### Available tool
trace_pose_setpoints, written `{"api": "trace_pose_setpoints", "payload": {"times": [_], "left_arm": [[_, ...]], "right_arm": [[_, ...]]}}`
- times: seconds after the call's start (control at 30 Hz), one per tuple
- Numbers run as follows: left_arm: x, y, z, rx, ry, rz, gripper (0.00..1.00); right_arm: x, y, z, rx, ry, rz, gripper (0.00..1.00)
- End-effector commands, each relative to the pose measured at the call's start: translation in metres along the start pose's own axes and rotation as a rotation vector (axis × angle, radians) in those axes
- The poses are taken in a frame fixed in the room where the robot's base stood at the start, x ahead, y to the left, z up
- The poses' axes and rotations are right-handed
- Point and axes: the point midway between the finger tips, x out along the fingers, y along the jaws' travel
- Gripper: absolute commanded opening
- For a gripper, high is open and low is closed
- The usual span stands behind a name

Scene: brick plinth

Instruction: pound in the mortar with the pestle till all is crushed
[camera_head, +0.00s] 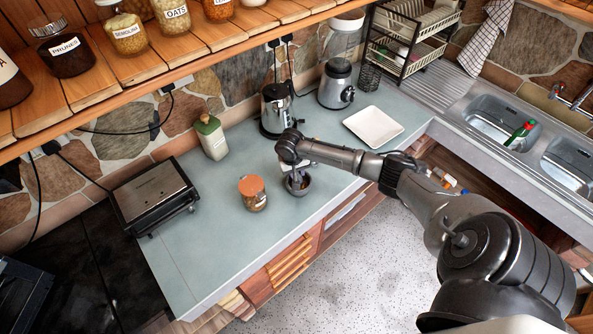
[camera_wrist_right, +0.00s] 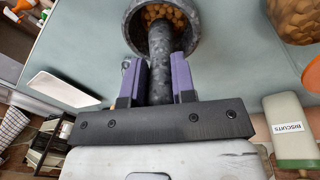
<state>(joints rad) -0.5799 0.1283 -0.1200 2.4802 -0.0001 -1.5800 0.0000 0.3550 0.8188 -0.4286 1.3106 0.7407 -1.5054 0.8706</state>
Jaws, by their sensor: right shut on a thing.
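The mortar (camera_head: 298,187) is a small dark grey bowl on the grey-green counter, near its front edge. In the right wrist view the mortar (camera_wrist_right: 197,28) holds tan, rounded pieces (camera_wrist_right: 165,12), several of which look whole. The pestle (camera_wrist_right: 162,62) is dark, speckled stone. Its lower end is in the mortar among the pieces, and its tip is hidden. My right gripper (camera_wrist_right: 157,78), with purple fingers, is shut around the pestle's shaft, just above the mortar. In the head view my right arm comes over from the right and hides most of the pestle. My left gripper is not in view.
An orange-lidded jar (camera_head: 253,192) stands left of the mortar. A grill (camera_head: 154,196) is at left. A wooden shelf (camera_head: 180,48) overhangs the back.

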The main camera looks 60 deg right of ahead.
Motion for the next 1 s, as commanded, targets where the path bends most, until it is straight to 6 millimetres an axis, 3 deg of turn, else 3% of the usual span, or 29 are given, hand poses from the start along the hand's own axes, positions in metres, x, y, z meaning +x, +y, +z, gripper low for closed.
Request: {"api": "trace_pose_setpoints", "payload": {"times": [0.63, 1.0], "left_arm": [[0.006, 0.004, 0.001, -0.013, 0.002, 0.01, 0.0], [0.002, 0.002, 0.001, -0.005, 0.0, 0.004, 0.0]], "right_arm": [[0.021, -0.003, 0.001, 0.001, 0.0, 0.0, 0.01], [0.017, -0.002, 0.001, 0.0, 0.0, 0.0, 0.01]]}}
